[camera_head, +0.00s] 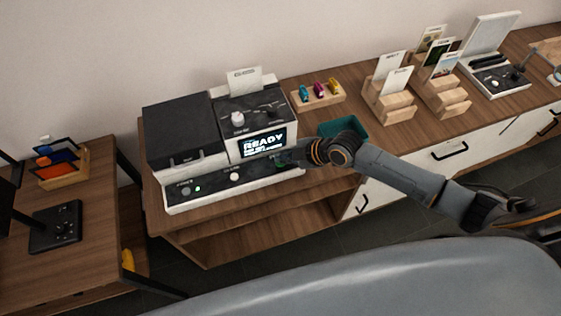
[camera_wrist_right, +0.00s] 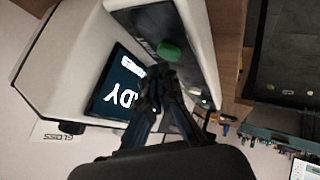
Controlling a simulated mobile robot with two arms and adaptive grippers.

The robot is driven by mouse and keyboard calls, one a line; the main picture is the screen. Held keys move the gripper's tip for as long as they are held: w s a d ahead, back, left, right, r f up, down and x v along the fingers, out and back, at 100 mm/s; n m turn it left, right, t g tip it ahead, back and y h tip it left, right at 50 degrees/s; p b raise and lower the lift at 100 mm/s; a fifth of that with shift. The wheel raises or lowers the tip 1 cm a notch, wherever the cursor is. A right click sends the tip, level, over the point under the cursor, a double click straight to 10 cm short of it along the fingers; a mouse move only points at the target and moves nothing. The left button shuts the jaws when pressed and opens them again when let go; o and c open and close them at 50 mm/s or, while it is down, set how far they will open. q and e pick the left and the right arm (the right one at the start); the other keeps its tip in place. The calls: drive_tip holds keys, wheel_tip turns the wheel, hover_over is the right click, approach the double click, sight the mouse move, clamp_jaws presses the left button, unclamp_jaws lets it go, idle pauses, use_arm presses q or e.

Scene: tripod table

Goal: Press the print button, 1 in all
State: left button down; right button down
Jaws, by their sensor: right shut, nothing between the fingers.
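The printer (camera_head: 185,140) is a white and black machine on the wooden desk. Its screen (camera_head: 262,142) reads READY. The print button is a green knob (camera_wrist_right: 168,50) on the dark front strip, beside partly readable white lettering in the right wrist view. In the head view a bit of its green (camera_head: 281,164) shows under my gripper. My right gripper (camera_head: 284,157) is shut and empty in front of the screen's lower right. In the right wrist view its fingertips (camera_wrist_right: 158,76) are close to the green button; I cannot tell whether they touch it. My left gripper is out of view.
A teal tray (camera_head: 350,126) stands right of the printer, beside my right wrist. A wooden holder with small coloured cartridges (camera_head: 318,93) is behind it. Wooden card racks (camera_head: 390,98) stand further right. A white knob (camera_head: 235,177) sits on the front strip.

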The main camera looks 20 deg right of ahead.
drive_tip(key=shift+f+b, duration=0.4)
drive_tip(key=shift+f, duration=0.25)
idle(0.6)
idle(0.3)
drive_tip(key=shift+r+p, duration=0.75)
drive_tip(key=shift+r, duration=0.25)
wheel_tip(320, 180, up, 5)
drive_tip(key=p, duration=0.4)
idle(0.6)
